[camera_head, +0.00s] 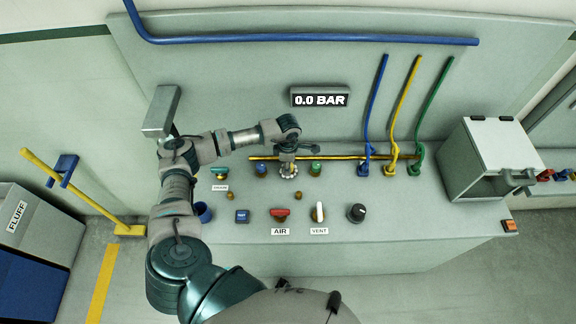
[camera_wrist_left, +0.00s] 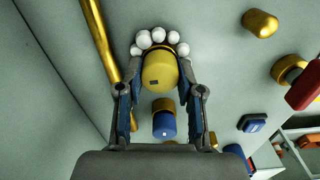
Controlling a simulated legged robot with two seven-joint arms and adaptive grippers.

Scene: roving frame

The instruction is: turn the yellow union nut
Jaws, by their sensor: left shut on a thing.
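The yellow union nut (camera_wrist_left: 158,73) shows in the left wrist view as a yellow cylinder with a small dark mark. A ring of white balls (camera_wrist_left: 157,35) lies around its far side. My left gripper (camera_wrist_left: 159,64) is shut on the nut, one finger on each side. In the head view my left gripper (camera_head: 288,165) points down over the bench between the blue cap and the green cap, with white balls around its tip. It hides the nut there. My right gripper is not in view.
A blue cap (camera_head: 261,170) and a green cap (camera_head: 315,168) stand close on either side. A yellow pipe (camera_head: 340,157) runs just behind. Red AIR (camera_head: 280,213) and white VENT (camera_head: 319,211) handles sit in front. The display (camera_head: 320,97) reads 0.0 BAR. A grey box (camera_head: 487,160) stands right.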

